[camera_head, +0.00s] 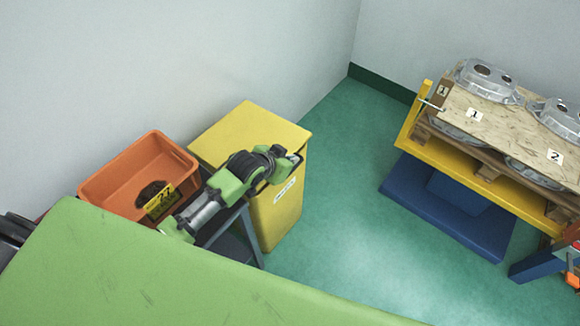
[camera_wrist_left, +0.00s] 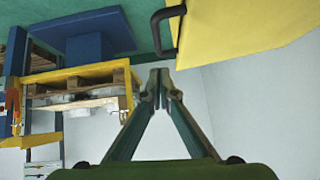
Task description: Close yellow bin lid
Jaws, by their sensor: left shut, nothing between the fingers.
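The yellow bin (camera_head: 283,215) stands against the wall, with a white label on its front. Its yellow lid (camera_head: 245,127) lies flat across the top and looks down on the bin; a gap at the rim cannot be made out. My left gripper (camera_head: 296,159) is at the lid's front right edge, with its arm across the near side of the bin. In the left wrist view the left gripper (camera_wrist_left: 162,88) is shut and empty. A black handle (camera_wrist_left: 168,30) on the yellow surface is just beyond the fingertips, apart from them. My right gripper is not in view.
An orange crate (camera_head: 122,178) with dark contents and a yellow tag is left of the bin. A green surface (camera_head: 150,275) fills the foreground. A yellow and blue lift table (camera_head: 450,150) bears a pallet with castings at right. Green floor between is clear.

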